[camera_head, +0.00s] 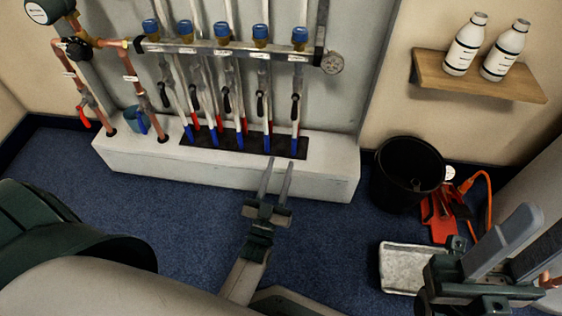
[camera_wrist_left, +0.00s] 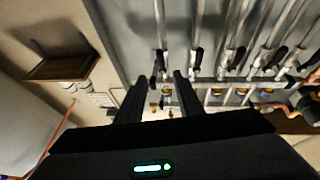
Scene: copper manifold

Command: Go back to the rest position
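The copper manifold (camera_head: 228,50) is on the back wall, with blue caps on top and several valves with black levers below. Copper pipes (camera_head: 143,103) join it at the left. In the left wrist view the valves (camera_wrist_left: 232,58) appear upside down. My left gripper (camera_head: 278,162) is in front of the white ledge, fingers pointing toward the wall. Its two fingers are a little apart with nothing between them, as the left wrist view (camera_wrist_left: 170,76) also shows. My right gripper (camera_head: 532,232) is at the lower right, its fingers apart; no held object is visible.
The white ledge (camera_head: 225,178) runs under the manifold. A black bin (camera_head: 407,175), a red tool (camera_head: 437,215) with an orange cable, and a pale tray (camera_head: 400,268) are on the blue floor at right. A wooden shelf (camera_head: 480,77) holds two white bottles (camera_head: 466,45).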

